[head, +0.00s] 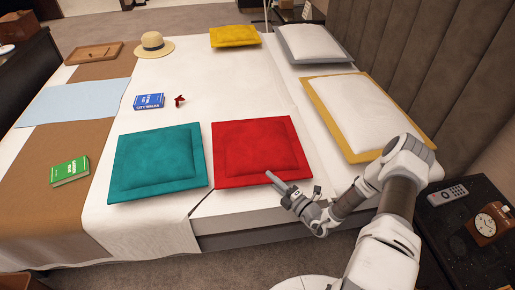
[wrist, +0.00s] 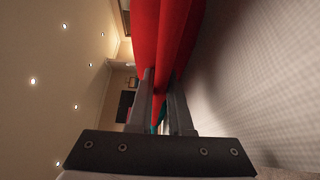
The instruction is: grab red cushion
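The red cushion (head: 258,140) lies flat near the bed's front edge, right of the teal cushion (head: 157,160). My gripper (head: 273,178) is at the red cushion's front edge, right of that edge's middle. In the wrist view, my gripper's two fingers (wrist: 163,90) stand close together with a narrow gap. The edge of the red cushion (wrist: 165,35) fills this gap between the fingertips, and it looks pinched there. The cushion still rests on the bed. The fingers' exact contact is partly hidden in both views.
A white pillow on a yellow one (head: 318,95) lies to the right, close to my arm. A nightstand with a remote (head: 447,195) and a clock (head: 488,222) stands at the lower right. A green book (head: 70,172) and a blue book (head: 149,101) lie further left.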

